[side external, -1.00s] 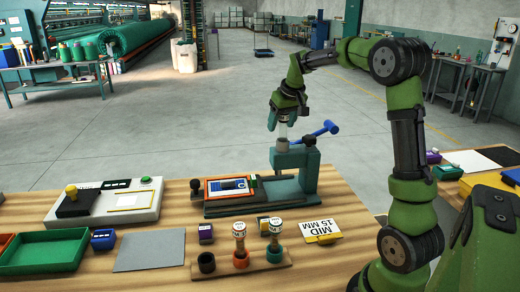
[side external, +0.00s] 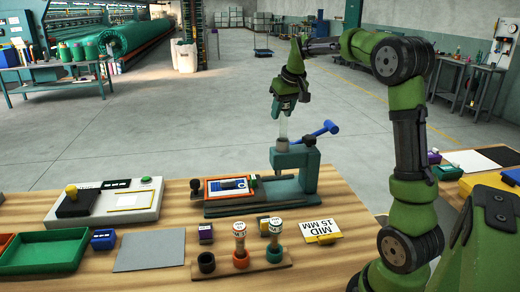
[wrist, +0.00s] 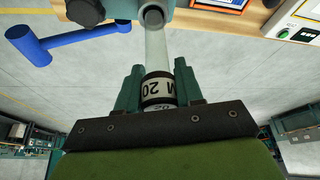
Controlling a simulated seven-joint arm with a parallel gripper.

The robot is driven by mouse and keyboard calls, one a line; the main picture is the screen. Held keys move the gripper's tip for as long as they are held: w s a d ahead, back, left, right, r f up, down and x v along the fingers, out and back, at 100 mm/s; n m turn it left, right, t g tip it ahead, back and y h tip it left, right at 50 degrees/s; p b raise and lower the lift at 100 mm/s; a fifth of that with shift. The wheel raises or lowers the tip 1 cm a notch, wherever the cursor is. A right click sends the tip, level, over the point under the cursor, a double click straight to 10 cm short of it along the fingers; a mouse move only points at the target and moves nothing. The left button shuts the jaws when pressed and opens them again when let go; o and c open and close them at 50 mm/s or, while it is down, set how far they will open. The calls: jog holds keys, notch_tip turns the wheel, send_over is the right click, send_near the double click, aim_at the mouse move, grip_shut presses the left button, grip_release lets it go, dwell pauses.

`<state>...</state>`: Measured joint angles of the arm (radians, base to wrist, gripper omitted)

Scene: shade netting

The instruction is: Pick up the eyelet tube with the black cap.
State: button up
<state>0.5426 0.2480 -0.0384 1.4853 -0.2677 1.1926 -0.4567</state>
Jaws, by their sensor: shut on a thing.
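The eyelet tube (wrist: 156,48) is clear, with a dark-banded cap (wrist: 152,104) whose white label reads "20 M". My gripper (wrist: 158,88) is shut on its capped end in the wrist view. In the side view my gripper (side external: 284,112) is above the teal press (side external: 296,160), with the clear tube (side external: 283,128) pointing down from it. The tube's lower end meets the press top in the picture; I cannot tell whether it touches. A wooden rack (side external: 222,267) holds two labelled tubes in its orange (side external: 240,258) and teal (side external: 275,252) sockets; its black socket (side external: 207,263) looks empty.
The press's blue lever (side external: 320,132) sticks out to the right beside the tube. A yellow "MID 15 MM" card (side external: 321,231), grey mat (side external: 150,250), green tray (side external: 45,251) and white-based device (side external: 130,201) lie on the wooden table.

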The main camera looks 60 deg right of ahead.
jog(key=s+a+r, duration=0.1)
jog(key=s+a, duration=0.7)
jog(key=s, duration=0.5)
jog(key=w+a+f+n+y, duration=0.2)
jog(key=w+a+f+n, duration=0.25)
jog(key=a, duration=0.25)
jog(key=w+a+f+n+y, duration=0.1)
jog(key=w+a+f+n, duration=0.3)
jog(key=a, duration=0.4)
jog(key=w+a+f+n+g+y, duration=0.2)
jog(key=a+n, duration=0.7)
jog(key=a, duration=0.6)
jog(key=shift+w+a+f+y, duration=0.4)
jog(key=shift+w+f+y, duration=0.05)
jog(key=shift+f+y, duration=0.15)
jog(key=shift+n, duration=0.25)
jog(key=shift+f, duration=4.4)
